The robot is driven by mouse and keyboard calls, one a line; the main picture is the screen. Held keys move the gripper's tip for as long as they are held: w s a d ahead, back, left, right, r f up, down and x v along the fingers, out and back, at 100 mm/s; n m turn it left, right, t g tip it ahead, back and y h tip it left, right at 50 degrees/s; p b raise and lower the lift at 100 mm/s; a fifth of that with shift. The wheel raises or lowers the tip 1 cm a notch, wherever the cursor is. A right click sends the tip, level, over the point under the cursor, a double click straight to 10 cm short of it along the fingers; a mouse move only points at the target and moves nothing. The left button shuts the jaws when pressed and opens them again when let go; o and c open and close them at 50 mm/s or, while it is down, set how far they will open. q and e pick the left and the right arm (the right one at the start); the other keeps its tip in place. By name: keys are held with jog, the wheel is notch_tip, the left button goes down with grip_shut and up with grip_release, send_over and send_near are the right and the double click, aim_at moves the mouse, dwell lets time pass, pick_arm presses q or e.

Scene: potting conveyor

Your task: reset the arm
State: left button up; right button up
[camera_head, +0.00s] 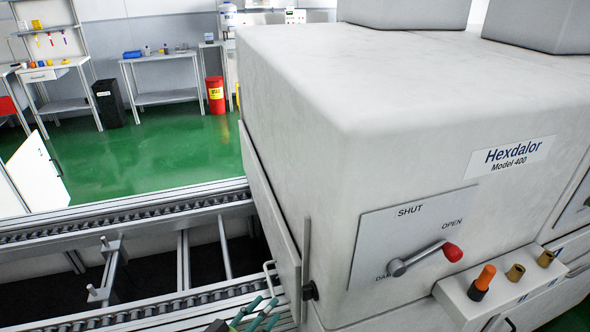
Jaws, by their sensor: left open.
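My left gripper (262,312) shows only at the bottom edge, left of the big machine. Its teal fingers are spread apart with nothing visible between them; the rest of the hand and arm is mostly cut off. The fingers are in front of the conveyor (135,318) rails. My right gripper is not in view.
A large grey machine (350,90) labelled Hexdalor Model 400 fills the right side. Its panel has a red-knobbed lever (426,259) pointing right, below OPEN. An orange-topped knob (482,282) stands on a ledge. Benches (165,97) and a red bin (216,96) stand behind on green floor.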

pick_arm(q)
jog(key=s+a+f+n+g+y, duration=0.25)
jog(key=s+a+g+y, duration=0.35)
jog(key=s, duration=0.5)
jog(key=s+a+f+n+g+y, duration=0.25)
jog(key=s+a+g+y, duration=0.2)
jog(key=s+a, duration=0.4)
jog(key=s+d+f+m+g, duration=0.1)
jog(key=s+f, duration=0.1)
jog(key=f, duration=1)
jog(key=s+d+f+g, duration=0.1)
jog(key=s+f, duration=0.1)
jog(key=f, duration=0.9)
jog(key=s+a+f, duration=0.3)
jog(key=s+f, duration=1.2)
jog(key=shift+s+g, duration=0.25)
jog(key=shift+g, duration=0.2)
jog(key=shift+a+h, duration=0.1)
jog(key=shift+h, duration=0.15)
